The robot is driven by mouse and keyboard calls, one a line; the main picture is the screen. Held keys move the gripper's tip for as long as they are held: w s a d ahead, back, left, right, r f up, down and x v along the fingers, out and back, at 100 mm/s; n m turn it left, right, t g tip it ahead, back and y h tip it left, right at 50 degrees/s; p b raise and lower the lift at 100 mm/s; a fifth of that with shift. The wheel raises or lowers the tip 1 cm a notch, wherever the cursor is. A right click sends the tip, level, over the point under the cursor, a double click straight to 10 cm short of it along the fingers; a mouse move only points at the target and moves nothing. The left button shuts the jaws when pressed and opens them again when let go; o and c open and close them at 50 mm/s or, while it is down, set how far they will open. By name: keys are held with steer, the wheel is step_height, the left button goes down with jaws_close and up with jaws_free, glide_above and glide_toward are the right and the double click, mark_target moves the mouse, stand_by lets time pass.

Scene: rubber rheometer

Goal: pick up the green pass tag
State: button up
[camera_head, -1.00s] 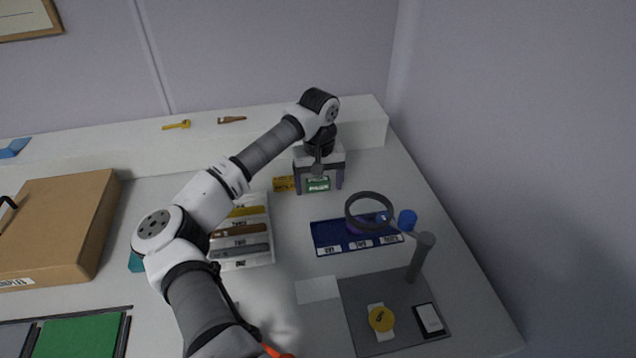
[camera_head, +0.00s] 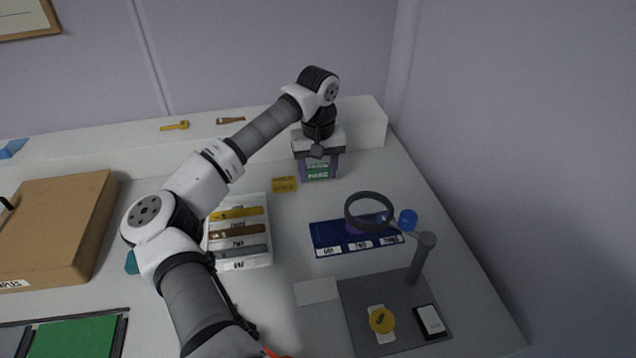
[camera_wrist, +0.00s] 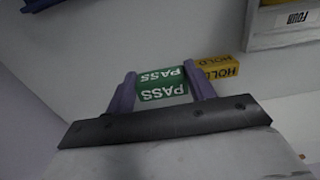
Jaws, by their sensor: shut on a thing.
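The green pass tag (camera_head: 318,172) is a small block with white "PASS" lettering. In the wrist view the tag (camera_wrist: 162,88) sits between the two purple fingers of my gripper (camera_wrist: 162,82). My gripper (camera_head: 318,167) is shut on it at the back right of the table in the head view. The tag seems to be held above the table, but the height is hard to judge. The yellow hold tag (camera_head: 284,184) lies on the table to the left; it also shows beside the right finger in the wrist view (camera_wrist: 222,68).
A white rack (camera_head: 262,259) with coloured strips stands to the left. A blue tray (camera_head: 326,236) and a magnifier (camera_head: 421,258) stand in front, right. A white ledge (camera_head: 372,130) runs behind my gripper. A cardboard box (camera_head: 60,225) is far left.

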mark_target(318, 169)
step_height(318, 169, up, 16)
steer(key=b, duration=0.2)
steer(key=shift+d+f, duration=0.15)
